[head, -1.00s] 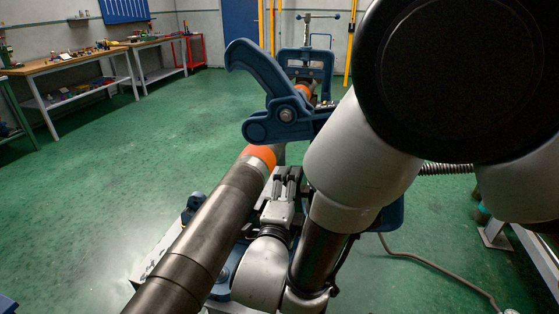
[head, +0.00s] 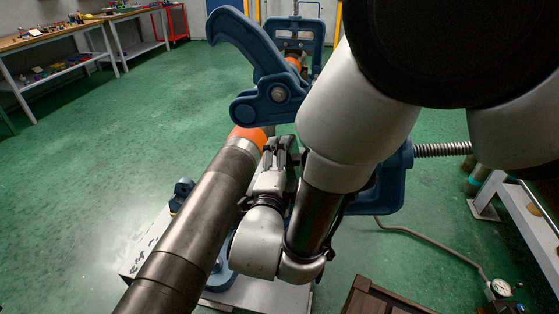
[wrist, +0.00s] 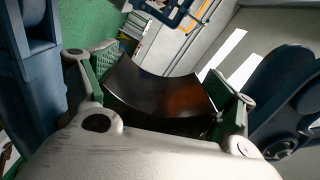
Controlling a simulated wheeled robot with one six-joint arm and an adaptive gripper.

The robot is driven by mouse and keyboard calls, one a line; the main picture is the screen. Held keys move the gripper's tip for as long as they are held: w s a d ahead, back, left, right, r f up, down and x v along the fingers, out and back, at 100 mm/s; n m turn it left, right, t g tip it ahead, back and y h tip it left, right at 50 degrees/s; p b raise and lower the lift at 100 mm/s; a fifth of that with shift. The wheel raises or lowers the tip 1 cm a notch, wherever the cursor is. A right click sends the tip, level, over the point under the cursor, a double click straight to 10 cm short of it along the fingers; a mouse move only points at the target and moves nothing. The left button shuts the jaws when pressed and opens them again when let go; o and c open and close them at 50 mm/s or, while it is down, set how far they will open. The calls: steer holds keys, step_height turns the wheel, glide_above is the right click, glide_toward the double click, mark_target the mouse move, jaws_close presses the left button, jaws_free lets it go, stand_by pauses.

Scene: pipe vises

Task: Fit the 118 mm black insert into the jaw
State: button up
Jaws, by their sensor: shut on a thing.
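The black insert (wrist: 160,92), a dark curved shell, sits between the two fingers of my gripper (wrist: 165,105) in the wrist view, with its concave edge upward in the picture. My gripper is shut on it. In the head view my gripper (head: 279,150) is just below the blue hooked jaw (head: 262,58) of the vise and right of the pipe's orange end. I cannot make out the insert there. Blue vise parts (wrist: 285,100) flank the gripper on both sides in the wrist view. The jaw's seat is hidden, and I cannot tell whether the insert touches it.
A thick steel pipe (head: 190,235) with an orange band runs close along the left of my gripper. The vise's blue body (head: 394,185) and screw (head: 442,149) are at right. A wooden crate (head: 385,298) and a gauge (head: 501,287) are at lower right. Green floor is free at left.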

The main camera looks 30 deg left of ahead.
steer(key=shift+w+d+r, duration=0.2)
steer(key=shift+d, duration=0.5)
steer(key=shift+w+d+r, duration=0.2)
steer(key=shift+w+d, duration=0.05)
steer(key=shift+d, duration=0.5)
steer(key=shift+w+d+r, duration=0.2)
steer(key=shift+d, duration=0.5)
steer(key=shift+w+d+r, duration=0.15)
steer(key=shift+w+d, duration=0.05)
steer(key=shift+d, duration=0.45)
steer(key=shift+w+d+r, duration=0.15)
steer(key=shift+w+d, duration=0.05)
steer(key=shift+d, duration=0.4)
steer(key=o, duration=1)
steer(key=shift+c, duration=0.2)
steer(key=v, duration=1.2)
